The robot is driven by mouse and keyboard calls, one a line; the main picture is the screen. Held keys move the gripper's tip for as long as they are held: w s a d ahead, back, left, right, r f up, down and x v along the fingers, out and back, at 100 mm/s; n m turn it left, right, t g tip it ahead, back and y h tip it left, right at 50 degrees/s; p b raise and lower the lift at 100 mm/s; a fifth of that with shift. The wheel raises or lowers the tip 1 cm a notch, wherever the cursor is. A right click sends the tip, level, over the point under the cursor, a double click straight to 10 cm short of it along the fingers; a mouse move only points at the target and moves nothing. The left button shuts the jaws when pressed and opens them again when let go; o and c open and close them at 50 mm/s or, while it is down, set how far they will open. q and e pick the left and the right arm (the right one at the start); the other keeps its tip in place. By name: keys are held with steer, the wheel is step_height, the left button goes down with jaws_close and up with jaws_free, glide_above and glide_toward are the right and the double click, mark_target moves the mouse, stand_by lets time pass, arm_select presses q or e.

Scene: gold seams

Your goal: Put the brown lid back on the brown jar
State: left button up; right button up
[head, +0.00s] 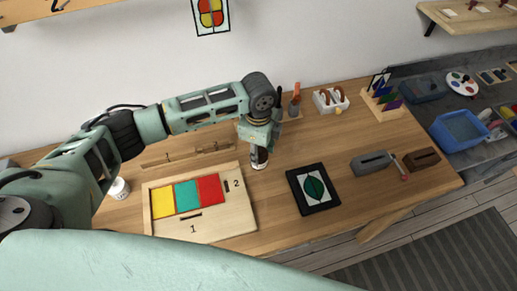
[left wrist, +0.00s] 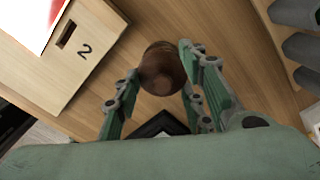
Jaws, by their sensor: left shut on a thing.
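My left gripper (head: 259,147) points down over the middle of the wooden table. It is shut on the brown lid (left wrist: 163,70), a round dark brown piece between the two fingertips in the left wrist view. Directly below the fingers in the head view is a small jar (head: 259,160) with a dark body and pale bands, standing near the right corner of the puzzle board. The fingers cover its top, so I cannot tell whether lid and jar touch. In the left wrist view the lid hides whatever is beneath it. My right gripper is in neither view.
A wooden board (head: 236,223) with yellow, teal and red panels lies left of the jar. A black-framed tile (head: 318,205) lies to the right. A white pot (head: 119,187) stands at the left. A white holder (head: 331,101) and dark tools stand behind. Bare table lies between them.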

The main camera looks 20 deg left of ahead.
arm_select(q)
steer(key=shift+s+f+p, duration=0.1)
steer(key=shift+p, duration=0.4)
stand_by(0.8)
steer(key=o, duration=1)
steer(key=shift+a, duration=0.1)
steer(key=o, duration=0.5)
step_height(320, 180, up, 7)
steer(key=p, duration=0.7)
steer(key=shift+p, duration=0.35)
